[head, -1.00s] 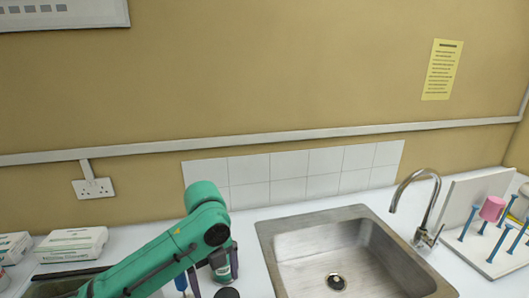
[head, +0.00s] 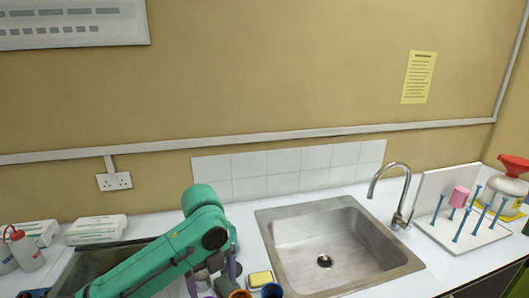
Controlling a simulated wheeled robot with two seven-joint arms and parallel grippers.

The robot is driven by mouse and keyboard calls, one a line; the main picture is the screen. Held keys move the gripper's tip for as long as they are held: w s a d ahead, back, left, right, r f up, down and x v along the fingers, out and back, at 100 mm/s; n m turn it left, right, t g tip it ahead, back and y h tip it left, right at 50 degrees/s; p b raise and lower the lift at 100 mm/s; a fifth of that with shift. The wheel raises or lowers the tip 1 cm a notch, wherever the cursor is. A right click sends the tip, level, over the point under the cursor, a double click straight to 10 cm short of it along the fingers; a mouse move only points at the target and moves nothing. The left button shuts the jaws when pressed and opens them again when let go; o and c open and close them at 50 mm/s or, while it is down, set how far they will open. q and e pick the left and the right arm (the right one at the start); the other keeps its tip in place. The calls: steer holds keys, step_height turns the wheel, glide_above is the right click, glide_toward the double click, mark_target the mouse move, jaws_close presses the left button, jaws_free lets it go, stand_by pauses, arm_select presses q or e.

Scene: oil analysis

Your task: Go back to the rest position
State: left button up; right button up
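My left arm, green, comes in from the lower left in the head view and reaches over the counter left of the sink. Its dark gripper (head: 211,278) points down at the bottom of the view, close to small items on the counter. The finger ends are partly hidden by the arm and cut by the frame edge, so I cannot tell whether it is open or holds anything. My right gripper is not in view.
A steel sink (head: 290,237) with a tap (head: 400,190) is right of my arm. A yellow sponge (head: 261,278) and a blue cup (head: 272,290) lie near the gripper. A drying rack (head: 440,230) stands right, wash bottles (head: 27,250) and boxes (head: 97,228) left.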

arm_select(q)
steer(key=s+d+f+n+t+h, duration=0.2)
steer(key=s+d+f+n+h, duration=0.25)
steer(key=f+n, duration=0.5)
steer(key=s+a+f+n+t+y, duration=0.1)
steer(key=s+a+f+n+y, duration=0.15)
steer(key=s+a+n, duration=0.45)
steer(key=s+a+f+n+t+y, duration=0.15)
steer(key=s+a+f+n, duration=0.3)
steer(key=a+n, duration=0.5)
steer(key=s+f+g+b, duration=0.1)
steer(key=s+f+b, duration=0.15)
steer(key=f, duration=1.25)
steer(key=s+f+g+b, duration=0.1)
steer(key=f+b, duration=0.3)
steer(key=f, duration=1.1)
steer(key=s+a+f+g+b, duration=0.1)
steer(key=s+a+f+b, duration=0.1)
steer(key=s+f, duration=1.4)
steer(key=shift+a+f+b, duration=0.3)
steer(key=shift+f+b, duration=0.15)
steer(key=shift+b, duration=0.3)
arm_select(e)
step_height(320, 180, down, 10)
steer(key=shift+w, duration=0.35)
